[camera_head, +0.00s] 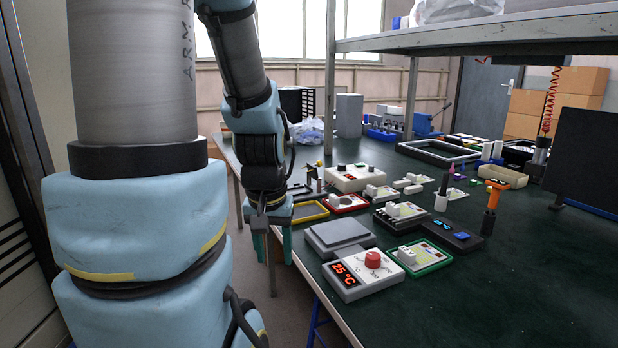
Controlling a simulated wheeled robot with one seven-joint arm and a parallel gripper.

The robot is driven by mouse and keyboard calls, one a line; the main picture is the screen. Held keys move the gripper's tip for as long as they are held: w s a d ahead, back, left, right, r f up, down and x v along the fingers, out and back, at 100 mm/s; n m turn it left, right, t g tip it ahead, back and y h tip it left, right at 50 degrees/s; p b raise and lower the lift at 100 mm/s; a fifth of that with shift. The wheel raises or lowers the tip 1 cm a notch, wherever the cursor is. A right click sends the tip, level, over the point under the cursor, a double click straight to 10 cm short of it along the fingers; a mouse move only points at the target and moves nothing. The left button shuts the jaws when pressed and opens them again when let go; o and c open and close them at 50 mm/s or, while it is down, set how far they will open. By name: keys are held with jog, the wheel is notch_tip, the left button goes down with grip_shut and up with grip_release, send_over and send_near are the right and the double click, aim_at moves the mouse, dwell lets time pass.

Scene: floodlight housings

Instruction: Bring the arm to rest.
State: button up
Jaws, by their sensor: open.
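My arm comes down from the top of the view, and my gripper (272,250) hangs at its end, pointing down. The gripper is beside the near left edge of the dark green workbench (500,285), over the floor side as seen here. Its two fingers are apart, and I see nothing between them. The left part of the view is filled by thick blue and grey links of mine.
Near the gripper are a yellow-rimmed tray (311,211), a grey-topped block (340,236) and a temperature unit (362,273) reading 25 °C. Several small devices stand farther back. A shelf (470,38) overhangs the bench, and a dark panel (590,160) stands at right. The front right bench top is clear.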

notch_tip(320, 180, down, 4)
jog(key=b, duration=0.3)
notch_tip(320, 180, up, 13)
jog(key=p, duration=1.3)
jog(key=shift+s+r, duration=0.15)
jog(key=shift+s, duration=0.15)
